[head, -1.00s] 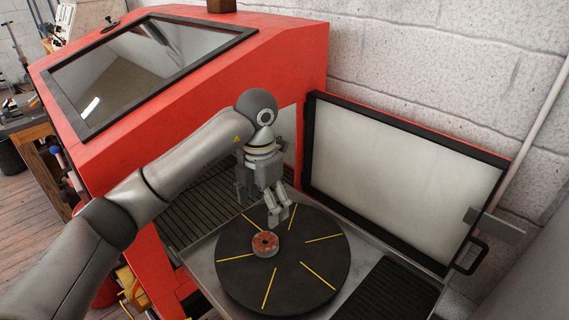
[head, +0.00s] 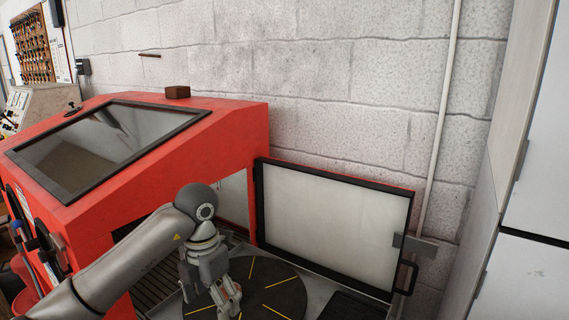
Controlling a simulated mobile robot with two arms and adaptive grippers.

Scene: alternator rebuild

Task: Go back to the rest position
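My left arm comes in from the left in the head view. Its gripper (head: 228,303) points down over the black round turntable (head: 278,282) with yellow lines, in front of the open red cabinet. Its fingertips are near the bottom edge of the picture and look close together. I cannot tell whether they are open or shut, or whether they touch anything. The small red-brown ring part is not visible now; it may be hidden behind the gripper or below the picture. My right gripper is not in view.
The red cabinet (head: 190,140) with its dark-framed window stands at left. Its framed door (head: 335,228) stands open at right, with a handle (head: 405,278). A black ribbed mat (head: 350,306) lies by the turntable. A block wall is behind; pale cabinets (head: 525,275) stand far right.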

